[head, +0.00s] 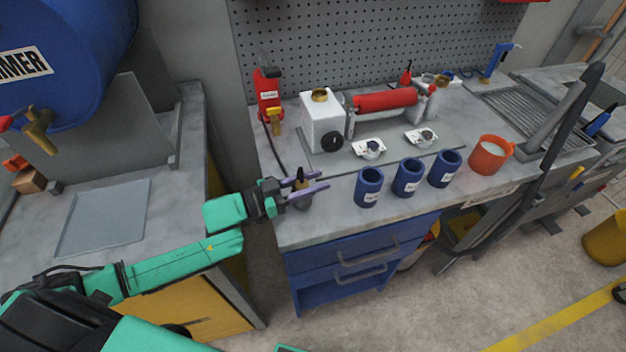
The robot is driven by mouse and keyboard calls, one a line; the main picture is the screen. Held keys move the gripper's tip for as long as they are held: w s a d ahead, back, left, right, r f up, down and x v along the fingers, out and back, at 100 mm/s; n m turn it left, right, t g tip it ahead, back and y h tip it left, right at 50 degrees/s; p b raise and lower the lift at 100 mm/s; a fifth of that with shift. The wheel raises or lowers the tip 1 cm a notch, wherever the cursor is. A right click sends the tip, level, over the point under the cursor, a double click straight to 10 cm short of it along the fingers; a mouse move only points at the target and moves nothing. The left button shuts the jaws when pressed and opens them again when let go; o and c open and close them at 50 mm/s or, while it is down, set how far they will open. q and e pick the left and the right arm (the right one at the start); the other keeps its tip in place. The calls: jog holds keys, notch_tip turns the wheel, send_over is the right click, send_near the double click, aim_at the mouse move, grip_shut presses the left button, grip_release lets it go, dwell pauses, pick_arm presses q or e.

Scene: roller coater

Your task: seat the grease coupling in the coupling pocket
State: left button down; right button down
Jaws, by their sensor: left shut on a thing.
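My left gripper (307,191) reaches in from the left over the front left corner of the roller coater's bench. It is shut on a small dark fitting, the grease coupling (301,179), which stands roughly upright between the purple-grey fingers; they hide part of it. I cannot tell whether its grey lower end touches the bench. Three blue open-topped cups with white labels stand in a row to the right: a left cup (369,187), a middle cup (408,177) and a right cup (445,168). The labels are too small to read, so I cannot tell which is the coupling pocket. My right gripper is not in view.
Behind the cups stand a white box (322,118) and a red roller (385,100), with two small white plates (369,149) in front. A red bottle (268,95) stands back left, an orange mug (489,155) right. A black bar slants across the right.

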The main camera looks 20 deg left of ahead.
pick_arm(q)
jog(key=shift+a, duration=0.1)
jog(key=c, duration=0.9)
grip_release()
jog(key=shift+f, duration=0.1)
jog(key=o, duration=0.4)
jog(key=shift+r, duration=0.3)
jog(key=p+v, duration=0.4)
jog(key=v, duration=0.3)
jog(key=shift+s+a+p, duration=0.15)
jog(key=shift+s+p, duration=0.05)
jog(key=shift+p, duration=0.2)
jog(key=shift+a, duration=0.1)
jog(key=shift+f, duration=0.15)
